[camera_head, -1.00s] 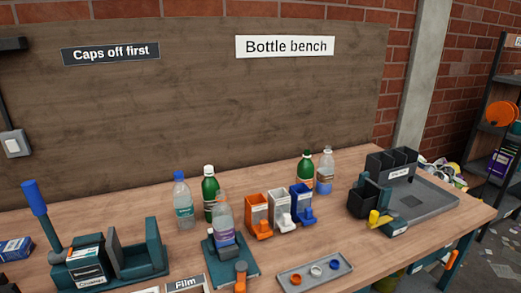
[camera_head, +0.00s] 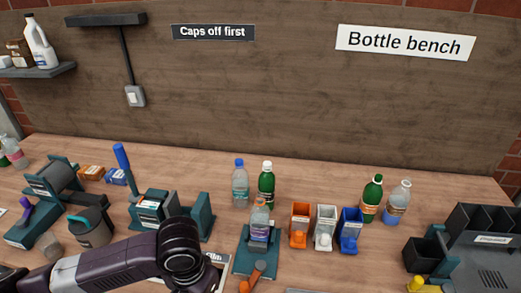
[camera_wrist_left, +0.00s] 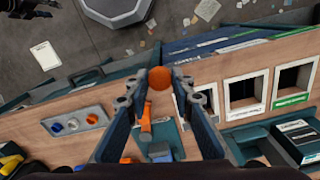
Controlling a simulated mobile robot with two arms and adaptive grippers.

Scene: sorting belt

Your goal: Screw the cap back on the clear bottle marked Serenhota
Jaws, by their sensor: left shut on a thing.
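My left gripper (camera_wrist_left: 159,82) is shut on a round orange cap (camera_wrist_left: 159,77), held between its fingertips in the left wrist view. My left arm crosses the lower left of the head view, where the fingers do not show. A clear bottle (camera_head: 260,218) with a purple label stands upright in a teal clamp stand (camera_head: 243,262) with an orange handle. Two other clear bottles stand behind: one blue-capped (camera_head: 240,183), one at the right (camera_head: 397,203). The label names are too small to read, so I cannot tell which is Serenhota. My right gripper is not in view.
Green bottles (camera_head: 266,184) (camera_head: 371,198) stand near the clear ones. Orange, white and blue dispensers (camera_head: 325,228) are right of the clamp. A grey tray (camera_wrist_left: 83,137) holds blue, white and orange caps. A crusher (camera_head: 160,212) is left; a black organiser (camera_head: 487,232) is right.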

